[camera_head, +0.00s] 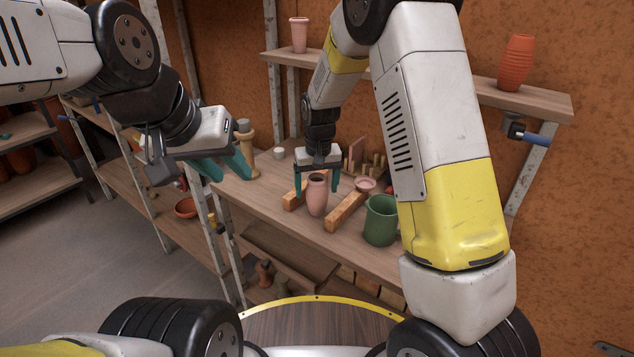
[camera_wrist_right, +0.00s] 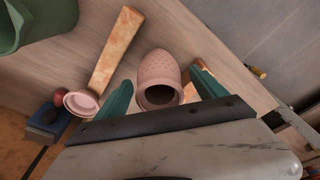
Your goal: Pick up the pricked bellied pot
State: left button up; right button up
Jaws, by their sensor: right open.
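The pricked bellied pot (camera_head: 317,197) is pink with a dark open mouth. It stands upright on the wooden bench between two wooden bars. In the right wrist view the pot (camera_wrist_right: 158,72) shows rows of small pricked dots on its body. My right gripper (camera_head: 317,188) is open above the pot, with its teal fingers on either side of the pot's upper part. In the wrist view a gap shows between the pot and each finger; the gripper (camera_wrist_right: 160,88) holds nothing. My left gripper (camera_head: 230,176) is open and empty, to the left of the bench's middle.
A green jug (camera_head: 380,222) stands right of the pot. Wooden bars (camera_head: 344,212) and (camera_head: 294,196) flank the pot. A small pink dish (camera_head: 365,185) lies behind it. A wooden stand (camera_head: 246,150) is near my left gripper. An upper shelf (camera_head: 525,98) bears a ribbed orange vase (camera_head: 516,62).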

jog(key=shift+w+f, duration=0.15)
jog(key=shift+f, duration=0.55)
jog(key=c, duration=1.7)
jog(key=shift+r, duration=0.1)
